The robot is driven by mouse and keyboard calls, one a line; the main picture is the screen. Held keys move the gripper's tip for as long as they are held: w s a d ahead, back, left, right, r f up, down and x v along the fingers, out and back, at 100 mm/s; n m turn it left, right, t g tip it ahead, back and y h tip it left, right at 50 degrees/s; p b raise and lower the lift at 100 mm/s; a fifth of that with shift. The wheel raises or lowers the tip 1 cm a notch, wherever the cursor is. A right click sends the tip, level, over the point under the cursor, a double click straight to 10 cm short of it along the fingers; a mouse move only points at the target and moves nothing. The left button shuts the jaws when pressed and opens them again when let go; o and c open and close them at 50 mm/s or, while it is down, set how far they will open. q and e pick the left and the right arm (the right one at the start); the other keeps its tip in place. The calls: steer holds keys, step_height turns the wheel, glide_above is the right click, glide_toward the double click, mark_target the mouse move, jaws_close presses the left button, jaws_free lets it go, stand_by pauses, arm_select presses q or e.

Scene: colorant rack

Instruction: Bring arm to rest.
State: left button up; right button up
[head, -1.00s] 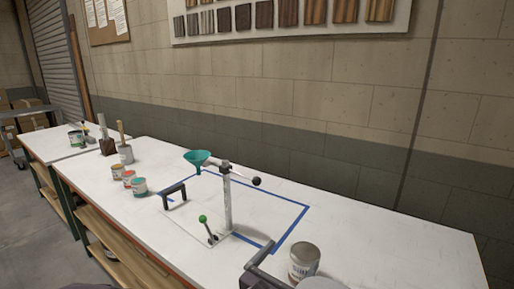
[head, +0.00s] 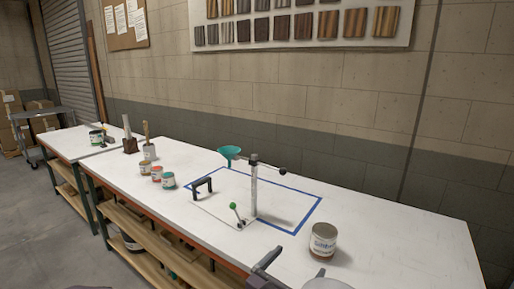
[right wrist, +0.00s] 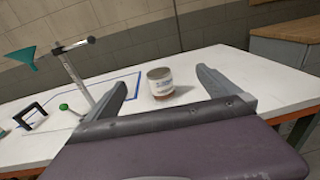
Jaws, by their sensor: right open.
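My right gripper (head: 268,262) shows at the bottom edge of the head view, in front of the table's near edge. In the right wrist view my right gripper (right wrist: 162,84) is open, with its two grey fingers wide apart and nothing between them. A labelled metal can (head: 322,241) stands upright on the white table, beyond the fingers and apart from them. The can also shows in the right wrist view (right wrist: 160,82). My left gripper is not in view.
A stand (head: 254,187) with a teal funnel (head: 229,153) and a green-knobbed lever (head: 234,207) stands inside blue tape (head: 305,217). A black handle-shaped bracket (head: 203,186) is beside it. Small paint cans (head: 168,180) stand left. The table's right part (head: 410,235) is clear.

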steer(key=s+d+f+m+g+b, duration=0.1)
steer(key=s+d+f+m+g, duration=0.25)
steer(key=d+f, duration=0.25)
steer(key=s+d+f+m+g+b, duration=0.2)
steer(key=d+f+m+g, duration=0.2)
steer(key=d+f+g, duration=0.15)
steer(key=s+d+f+m+g+y+b, duration=0.3)
steer(key=s+f+m+g+y, duration=0.15)
steer(key=s+f+m, duration=0.45)
arm_select(q)
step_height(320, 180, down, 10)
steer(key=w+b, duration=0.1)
steer(key=b, duration=0.3)
arm_select(e)
steer(key=a+f+m+y, duration=0.55)
steer(key=f+m, duration=0.25)
steer(key=m, duration=0.3)
arm_select(q)
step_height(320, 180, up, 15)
steer(key=p, duration=1.5)
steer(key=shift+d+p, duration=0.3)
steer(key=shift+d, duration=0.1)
arm_select(e)
step_height(320, 180, up, 16)
steer(key=m+y, duration=0.1)
steer(key=shift+w+d+t, duration=0.2)
steer(key=shift+w+t, duration=0.2)
steer(key=shift+t, duration=0.05)
